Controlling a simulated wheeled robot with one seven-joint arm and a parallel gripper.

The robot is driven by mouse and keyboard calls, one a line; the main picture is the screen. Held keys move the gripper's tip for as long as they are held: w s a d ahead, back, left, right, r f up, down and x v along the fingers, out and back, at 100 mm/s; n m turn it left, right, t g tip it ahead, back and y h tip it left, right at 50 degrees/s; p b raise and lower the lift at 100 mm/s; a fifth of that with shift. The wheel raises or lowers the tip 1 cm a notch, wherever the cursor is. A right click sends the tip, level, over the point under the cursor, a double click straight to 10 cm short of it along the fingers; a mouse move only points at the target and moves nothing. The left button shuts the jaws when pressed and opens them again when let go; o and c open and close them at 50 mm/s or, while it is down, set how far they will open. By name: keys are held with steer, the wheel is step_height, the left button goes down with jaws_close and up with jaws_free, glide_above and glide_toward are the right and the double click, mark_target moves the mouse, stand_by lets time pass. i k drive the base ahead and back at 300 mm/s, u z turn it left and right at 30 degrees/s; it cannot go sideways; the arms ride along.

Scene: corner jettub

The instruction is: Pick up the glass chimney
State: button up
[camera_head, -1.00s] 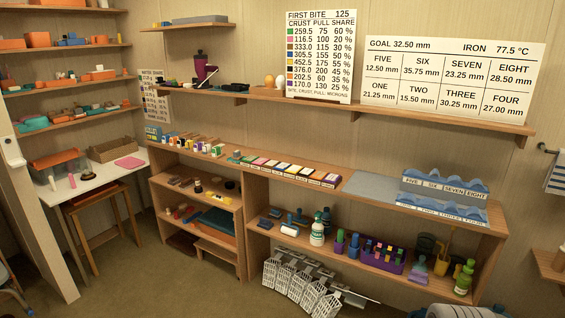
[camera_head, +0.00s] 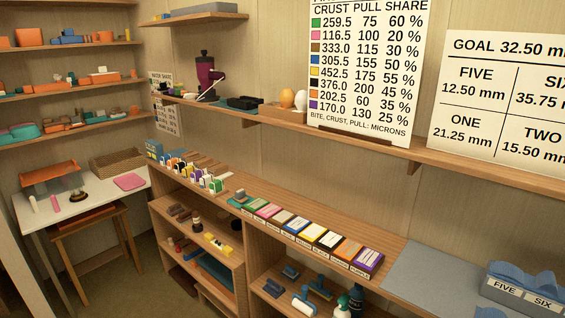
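I cannot pick out a glass chimney for certain in this view. On the white table (camera_head: 105,200) at the left, a small dark round piece (camera_head: 78,197) stands near a pink cylinder (camera_head: 56,202) and a white cylinder (camera_head: 32,203). A see-through patch shows below the orange bin (camera_head: 50,174) behind them, too small to tell whether it is a separate glass piece. My gripper is not in view.
A long wooden shelf unit (camera_head: 225,205) along the wall holds rows of colored boxes (camera_head: 310,233). A wall shelf above carries a purple grinder-like item (camera_head: 207,78). A stool (camera_head: 92,222) stands under the white table. Some floor shows between table and shelves.

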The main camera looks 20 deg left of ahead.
mark_target(75, 187)
steer(key=u, duration=3.2)
steer(key=i, duration=3.95)
steer(key=z, duration=1.8)
